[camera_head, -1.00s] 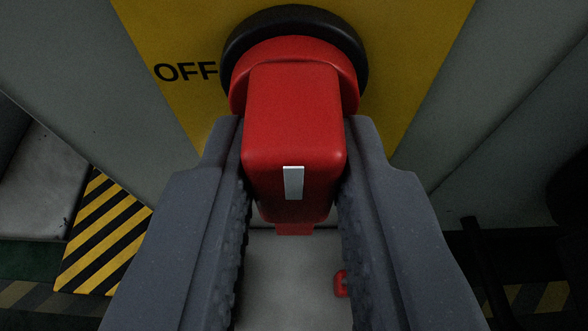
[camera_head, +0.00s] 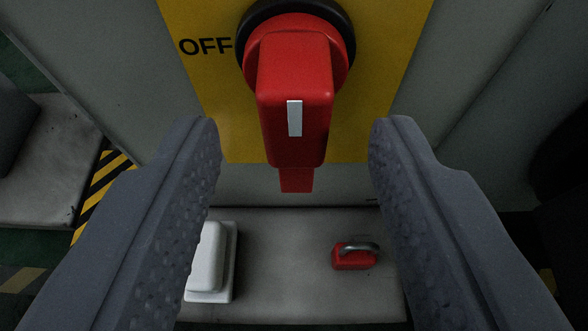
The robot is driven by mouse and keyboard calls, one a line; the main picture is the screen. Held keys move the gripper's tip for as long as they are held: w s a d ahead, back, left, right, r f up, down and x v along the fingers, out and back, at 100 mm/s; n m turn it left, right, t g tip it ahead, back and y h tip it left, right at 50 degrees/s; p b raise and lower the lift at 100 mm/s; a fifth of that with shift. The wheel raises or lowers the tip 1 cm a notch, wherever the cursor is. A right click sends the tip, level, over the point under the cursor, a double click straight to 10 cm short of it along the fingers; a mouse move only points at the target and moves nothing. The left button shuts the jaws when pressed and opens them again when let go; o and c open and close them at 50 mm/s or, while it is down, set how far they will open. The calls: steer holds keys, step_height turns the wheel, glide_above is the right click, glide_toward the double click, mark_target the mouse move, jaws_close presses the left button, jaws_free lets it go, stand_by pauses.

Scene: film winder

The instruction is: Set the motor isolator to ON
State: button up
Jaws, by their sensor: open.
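The motor isolator is a red rotary handle (camera_head: 295,105) on a black round collar (camera_head: 247,22), mounted on a yellow plate (camera_head: 215,110). The word OFF (camera_head: 205,46) is printed on the plate to the left of the collar. No ON label is in view. The handle points down in the picture, with a white mark (camera_head: 294,118) on its face and a red tab (camera_head: 296,180) below it. My gripper (camera_head: 294,140) is open. Its two grey fingers stand to either side of the handle, with a clear gap on both sides, touching nothing.
A red padlock (camera_head: 355,257) with a grey shackle lies on a grey ledge (camera_head: 285,270) below the plate. A white block (camera_head: 212,262) sits on the ledge at left, partly behind the left finger. Yellow and black striping (camera_head: 100,190) shows at far left.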

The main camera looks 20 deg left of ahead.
steer(key=p+v, duration=0.1)
steer(key=v, duration=1)
steer(key=shift+d+f, duration=0.1)
steer(key=shift+f, duration=0.05)
stand_by(0.3)
